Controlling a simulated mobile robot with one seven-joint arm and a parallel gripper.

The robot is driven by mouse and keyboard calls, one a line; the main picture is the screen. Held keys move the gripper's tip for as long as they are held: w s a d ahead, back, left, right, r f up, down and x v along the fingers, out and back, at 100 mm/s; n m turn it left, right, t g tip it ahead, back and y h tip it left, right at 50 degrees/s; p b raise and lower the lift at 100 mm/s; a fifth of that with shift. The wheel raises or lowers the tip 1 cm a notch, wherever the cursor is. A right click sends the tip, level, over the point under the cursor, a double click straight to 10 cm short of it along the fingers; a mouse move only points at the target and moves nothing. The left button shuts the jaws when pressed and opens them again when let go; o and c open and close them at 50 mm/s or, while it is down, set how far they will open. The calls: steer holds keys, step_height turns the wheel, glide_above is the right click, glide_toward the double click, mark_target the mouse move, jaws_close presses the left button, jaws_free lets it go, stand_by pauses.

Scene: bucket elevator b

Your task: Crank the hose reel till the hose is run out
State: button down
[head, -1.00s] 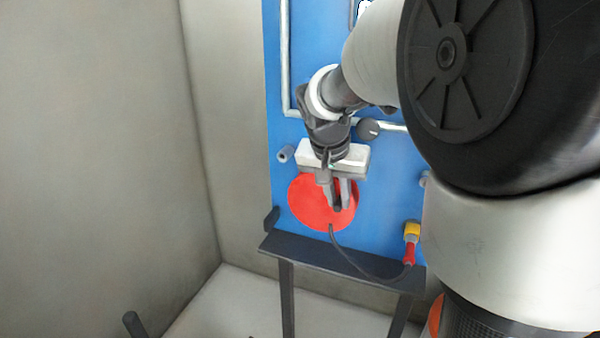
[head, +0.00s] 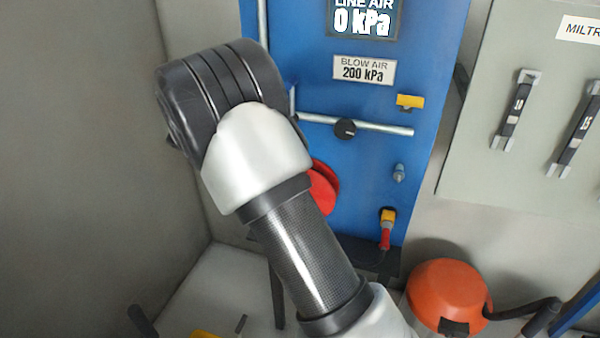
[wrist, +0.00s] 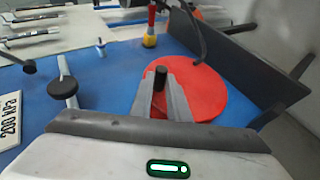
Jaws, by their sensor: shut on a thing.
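The red hose reel (head: 325,190) is mounted low on the blue panel, mostly covered by my arm in the head view. In the wrist view the reel's red disc (wrist: 212,88) shows more fully. My gripper (wrist: 160,90) is over the disc, its two fingers shut around a dark upright crank knob (wrist: 160,73). A dark hose (wrist: 193,32) leaves the reel's edge. A red and yellow hose end fitting (head: 386,230) sits on the panel right of the reel; it also shows in the wrist view (wrist: 150,28). My gripper is hidden in the head view.
The blue panel (head: 385,110) carries a display (head: 364,20) reading 0 kPa, a dark round knob (head: 345,129) on a pipe and a yellow-handled valve (head: 410,102). A dark ledge (wrist: 250,68) borders the reel. An orange rounded thing (head: 448,290) stands at lower right.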

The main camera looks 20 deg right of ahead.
steer(key=shift+w+a+f+g+h+p, duration=0.1)
steer(key=shift+w+a+g+h+p, duration=0.15)
steer(key=shift+h, duration=0.2)
steer(key=shift+w+a+f+g+h+p, duration=0.15)
steer(key=shift+a+h, duration=0.15)
steer(key=shift+h, duration=0.15)
steer(key=shift+r+n, duration=0.1)
steer(key=shift+n, duration=0.2)
steer(key=c, duration=1.7)
jaws_free()
steer(key=p+v, duration=0.1)
steer(key=v, duration=1.6)
steer(key=shift+a+p, duration=0.25)
steer(key=shift+p, duration=0.05)
